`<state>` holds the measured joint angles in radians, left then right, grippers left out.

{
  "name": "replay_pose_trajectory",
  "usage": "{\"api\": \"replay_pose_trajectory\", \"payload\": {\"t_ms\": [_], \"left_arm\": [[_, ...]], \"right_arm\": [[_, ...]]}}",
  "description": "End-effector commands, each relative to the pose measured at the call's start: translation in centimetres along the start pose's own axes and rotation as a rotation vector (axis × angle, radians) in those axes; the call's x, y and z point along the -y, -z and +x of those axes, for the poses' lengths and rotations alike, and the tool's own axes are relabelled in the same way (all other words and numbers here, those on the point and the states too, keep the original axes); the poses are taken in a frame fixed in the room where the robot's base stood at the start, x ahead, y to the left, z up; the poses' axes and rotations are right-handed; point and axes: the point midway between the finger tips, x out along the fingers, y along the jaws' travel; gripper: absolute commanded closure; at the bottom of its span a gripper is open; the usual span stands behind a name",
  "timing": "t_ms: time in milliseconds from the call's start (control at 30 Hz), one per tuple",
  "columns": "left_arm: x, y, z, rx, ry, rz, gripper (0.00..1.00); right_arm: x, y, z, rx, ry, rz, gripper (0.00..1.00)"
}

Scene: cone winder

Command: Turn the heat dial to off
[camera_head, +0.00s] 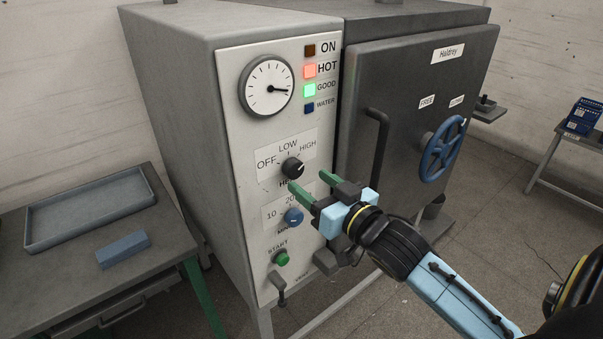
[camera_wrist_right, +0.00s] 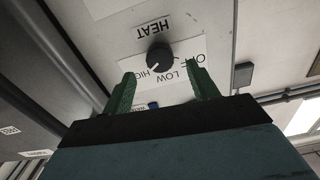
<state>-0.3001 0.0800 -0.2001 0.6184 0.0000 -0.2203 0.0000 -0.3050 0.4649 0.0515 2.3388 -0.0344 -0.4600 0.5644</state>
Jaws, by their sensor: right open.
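The black heat dial (camera_head: 292,168) is on the grey front panel, on a white label marked OFF, LOW and HIGH. Its white mark points up and right, toward HIGH. In the right wrist view the dial (camera_wrist_right: 160,56) appears upside down, between and beyond the two green fingers. My right gripper (camera_head: 307,180) is open and empty. Its fingertips are just in front of and below right of the dial, with no contact that I can make out. My left gripper is not in view.
A blue minutes dial (camera_head: 293,216) and a green start button (camera_head: 281,258) sit below the heat dial. A grey door with a blue handwheel (camera_head: 441,149) is to the right. A table with a tray (camera_head: 88,238) and blue block (camera_head: 123,249) stands left.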

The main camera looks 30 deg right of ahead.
Motion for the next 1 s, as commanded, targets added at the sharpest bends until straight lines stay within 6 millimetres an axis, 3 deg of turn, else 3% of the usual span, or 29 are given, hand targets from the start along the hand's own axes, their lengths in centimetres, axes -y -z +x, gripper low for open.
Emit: {"api": "replay_pose_trajectory", "payload": {"t_ms": [100,300,700,1000], "left_arm": [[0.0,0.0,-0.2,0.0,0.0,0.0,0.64],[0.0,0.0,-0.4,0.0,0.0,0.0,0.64],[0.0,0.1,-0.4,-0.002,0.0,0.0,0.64],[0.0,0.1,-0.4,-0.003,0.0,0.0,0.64]], "right_arm": [[0.0,0.2,1.9,-0.001,0.0,-0.001,0.41],[0.0,0.0,3.8,0.001,0.0,0.0,0.41],[0.0,-0.1,4.3,0.001,0.0,0.0,0.42],[0.0,-0.1,4.2,0.001,0.001,0.0,0.81]]}}
